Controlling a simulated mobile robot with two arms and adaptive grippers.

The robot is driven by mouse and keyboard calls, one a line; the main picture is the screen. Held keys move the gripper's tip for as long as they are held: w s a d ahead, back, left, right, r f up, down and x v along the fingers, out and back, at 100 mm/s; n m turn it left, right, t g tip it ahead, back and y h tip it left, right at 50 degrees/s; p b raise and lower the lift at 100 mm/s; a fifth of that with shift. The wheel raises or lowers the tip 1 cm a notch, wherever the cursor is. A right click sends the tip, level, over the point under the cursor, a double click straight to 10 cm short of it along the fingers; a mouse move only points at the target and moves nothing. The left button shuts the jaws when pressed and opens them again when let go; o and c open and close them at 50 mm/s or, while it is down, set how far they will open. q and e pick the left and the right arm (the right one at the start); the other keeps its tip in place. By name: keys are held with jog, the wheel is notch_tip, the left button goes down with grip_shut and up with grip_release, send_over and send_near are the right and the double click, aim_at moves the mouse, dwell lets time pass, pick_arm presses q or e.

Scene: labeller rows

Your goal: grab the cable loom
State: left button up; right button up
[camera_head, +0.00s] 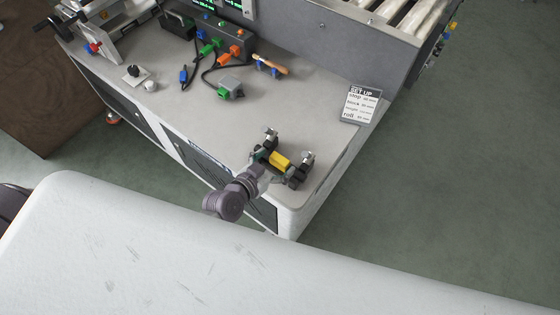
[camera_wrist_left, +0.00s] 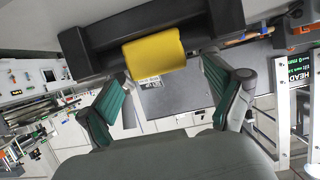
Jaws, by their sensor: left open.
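A thick black bar with a yellow middle and silvery pieces at its ends, which appears to be the cable loom (camera_head: 281,159), lies near the front right corner of the grey workbench (camera_head: 205,125). In the left wrist view the loom (camera_wrist_left: 154,55) crosses the top, beyond the fingers. My left gripper (camera_head: 277,168) is at the near side of the loom, its green-padded fingers spread toward it. In the left wrist view this gripper (camera_wrist_left: 178,82) is open, with nothing between the pads. Whether a finger touches the loom is unclear. My right gripper is not in view.
A control box (camera_head: 222,38) with thin cables and coloured plugs stands at the back of the bench. A grey block with green ends (camera_head: 230,88), a screwdriver-like tool (camera_head: 270,65) and a set-up card (camera_head: 361,103) are around it. The bench middle is clear.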

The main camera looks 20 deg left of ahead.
pick_arm(q)
jog(key=shift+c, duration=0.2)
jog(key=shift+w, duration=0.1)
jog(key=c, duration=1.3)
jog(key=shift+o, duration=0.2)
